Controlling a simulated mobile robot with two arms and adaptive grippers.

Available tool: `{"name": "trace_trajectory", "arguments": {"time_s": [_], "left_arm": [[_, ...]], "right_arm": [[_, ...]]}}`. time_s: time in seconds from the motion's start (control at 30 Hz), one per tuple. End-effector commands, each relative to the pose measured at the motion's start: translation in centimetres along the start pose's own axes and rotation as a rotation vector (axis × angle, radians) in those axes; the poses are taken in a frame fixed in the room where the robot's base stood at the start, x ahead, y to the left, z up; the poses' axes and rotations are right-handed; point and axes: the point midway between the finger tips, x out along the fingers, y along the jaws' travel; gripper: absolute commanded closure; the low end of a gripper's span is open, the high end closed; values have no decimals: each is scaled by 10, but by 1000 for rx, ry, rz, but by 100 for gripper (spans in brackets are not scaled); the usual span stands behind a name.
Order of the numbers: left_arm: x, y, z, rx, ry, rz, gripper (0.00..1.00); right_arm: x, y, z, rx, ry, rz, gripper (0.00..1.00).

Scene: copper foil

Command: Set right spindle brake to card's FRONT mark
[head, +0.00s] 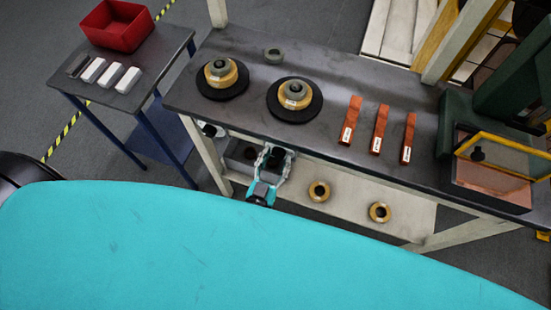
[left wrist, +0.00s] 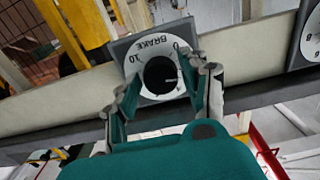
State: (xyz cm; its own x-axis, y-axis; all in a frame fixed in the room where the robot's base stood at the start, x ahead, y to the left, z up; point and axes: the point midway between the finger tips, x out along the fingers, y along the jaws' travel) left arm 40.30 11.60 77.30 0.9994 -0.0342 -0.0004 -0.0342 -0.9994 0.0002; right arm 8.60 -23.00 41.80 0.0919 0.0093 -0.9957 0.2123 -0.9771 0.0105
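The brake dial (left wrist: 147,53) has a white face marked BRAKE, 10 and 0, upside down in the left wrist view, and a round black knob (left wrist: 160,75). My left gripper (left wrist: 163,92) is open, its fingers on either side of the knob with gaps between. In the head view my left gripper (head: 272,160) is at the bench's front edge, hiding most of this dial. A second dial (left wrist: 311,40) is cut off at the right of the wrist view; it shows left of the gripper in the head view (head: 210,130). I cannot read the pointer or any FRONT mark. My right gripper is not in view.
Two spindles with copper-coloured rolls (head: 222,74) (head: 294,94) stand on the bench (head: 335,84). Several labelled copper strips (head: 379,130) lie right of them. A lower shelf (head: 345,208) holds two rings (head: 319,191) (head: 380,212). A side table (head: 142,92) with a red bin (head: 116,25) stands left.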

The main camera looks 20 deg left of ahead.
Motion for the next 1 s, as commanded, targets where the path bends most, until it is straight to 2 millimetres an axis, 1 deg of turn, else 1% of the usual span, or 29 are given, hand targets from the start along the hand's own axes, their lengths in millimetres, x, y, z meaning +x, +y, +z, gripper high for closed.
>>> {"name": "trace_trajectory", "arguments": {"time_s": [0.03,0.2,0.27,0.3,0.37,0.47,0.6,0.7,0.83,1.0], "left_arm": [[0,0,0,0,0,0,64],[0,0,0,0,0,0,86],[0,0,0,0,0,0,94],[0,0,0,0,0,0,95],[0,0,-1,9,0,-1,95],[0,0,-4,76,-1,-2,95],[0,0,-5,254,-3,-3,95],[0,0,-3,373,-3,-2,95],[0,-1,-1,460,-1,0,95],[0,0,0,476,1,1,95]], "right_arm": [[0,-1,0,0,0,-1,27],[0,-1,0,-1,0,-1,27],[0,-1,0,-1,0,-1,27],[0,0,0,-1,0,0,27],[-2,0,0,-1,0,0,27],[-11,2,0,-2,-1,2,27],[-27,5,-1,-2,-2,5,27],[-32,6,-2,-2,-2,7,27],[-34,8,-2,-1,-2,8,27],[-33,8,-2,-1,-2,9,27]]}}
